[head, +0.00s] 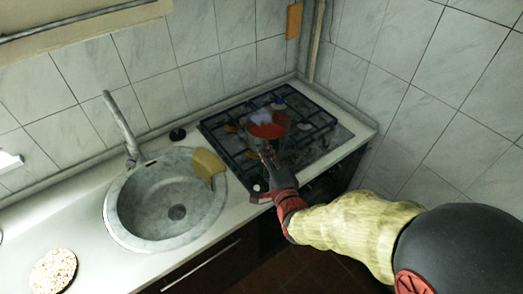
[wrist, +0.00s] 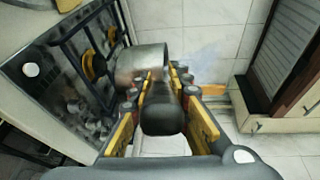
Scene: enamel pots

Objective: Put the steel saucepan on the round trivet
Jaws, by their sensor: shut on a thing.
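The steel saucepan (head: 268,126) is over the gas hob in the head view, and its inside looks orange-red. In the wrist view its steel wall (wrist: 143,62) shows ahead of the fingers, with its dark handle (wrist: 162,112) pointing back toward the camera. My gripper (head: 268,154) is shut on that handle, with a yellow-and-black finger on each side in the wrist view (wrist: 160,90). I cannot tell whether the pan touches the grate. The round trivet (head: 53,271), pale and speckled, lies flat on the counter at the lower left, with nothing on it.
The hob (head: 335,143) has black grates. A round grey sink (head: 150,222) with a tall tap (head: 122,125) lies between hob and trivet. A tan piece (head: 208,166) sits on the sink's right rim. A small black round thing (head: 178,134) stands behind the sink.

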